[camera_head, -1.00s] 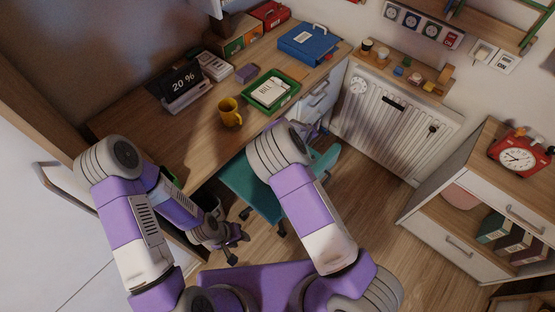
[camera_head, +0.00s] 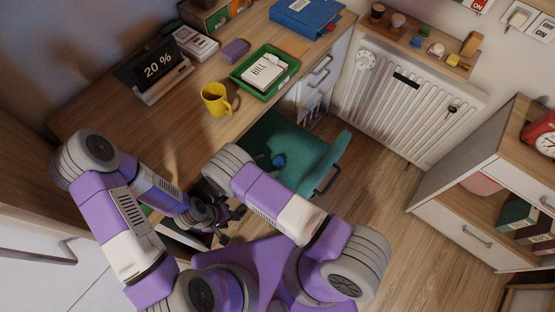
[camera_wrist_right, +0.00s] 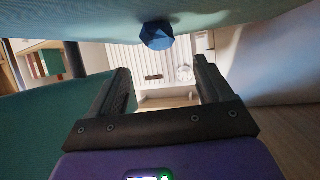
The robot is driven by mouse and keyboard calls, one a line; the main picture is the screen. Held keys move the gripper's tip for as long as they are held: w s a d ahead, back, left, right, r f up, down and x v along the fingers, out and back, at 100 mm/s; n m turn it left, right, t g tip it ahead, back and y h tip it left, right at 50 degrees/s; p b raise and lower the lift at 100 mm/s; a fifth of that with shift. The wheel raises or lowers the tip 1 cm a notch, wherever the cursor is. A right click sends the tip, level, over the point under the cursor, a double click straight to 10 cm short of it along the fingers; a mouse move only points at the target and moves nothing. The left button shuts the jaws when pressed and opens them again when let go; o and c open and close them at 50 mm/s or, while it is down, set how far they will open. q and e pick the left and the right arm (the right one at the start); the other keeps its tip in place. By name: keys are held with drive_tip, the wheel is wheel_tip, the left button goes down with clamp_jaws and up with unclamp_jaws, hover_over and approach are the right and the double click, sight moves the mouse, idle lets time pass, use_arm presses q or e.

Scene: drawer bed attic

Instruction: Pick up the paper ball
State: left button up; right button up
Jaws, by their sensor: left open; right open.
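The paper ball (camera_head: 279,160) is a small blue crumpled ball on the seat of the green chair (camera_head: 313,151), just beyond my right arm in the head view. In the right wrist view the ball (camera_wrist_right: 157,36) shows at top centre, against the grey-green surface along the top edge. My right gripper (camera_wrist_right: 163,78) is open and empty there, with the ball beyond its fingertips and apart from them. In the head view my right gripper is hidden behind its own arm. My left gripper (camera_head: 231,222) is open, low between my two arms and left of the chair.
The wooden desk (camera_head: 120,125) holds a yellow mug (camera_head: 216,99), a green tray (camera_head: 243,82), a tablet (camera_head: 152,72) and a blue binder (camera_head: 306,16). A radiator (camera_head: 405,105) stands behind the chair. A shelf unit (camera_head: 440,215) is at right. Floor between is clear.

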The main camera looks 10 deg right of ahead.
sight(278, 160)
drive_tip(key=b+x, duration=0.2)
drive_tip(key=x, duration=0.4)
drive_tip(key=shift+a+f, duration=0.1)
drive_tip(key=shift+a, duration=0.05)
drive_tip(key=shift+w+d, duration=0.25)
drive_tip(key=shift+d, duration=0.05)
drive_tip(key=shift+c, duration=0.3)
drive_tip(key=c, duration=1)
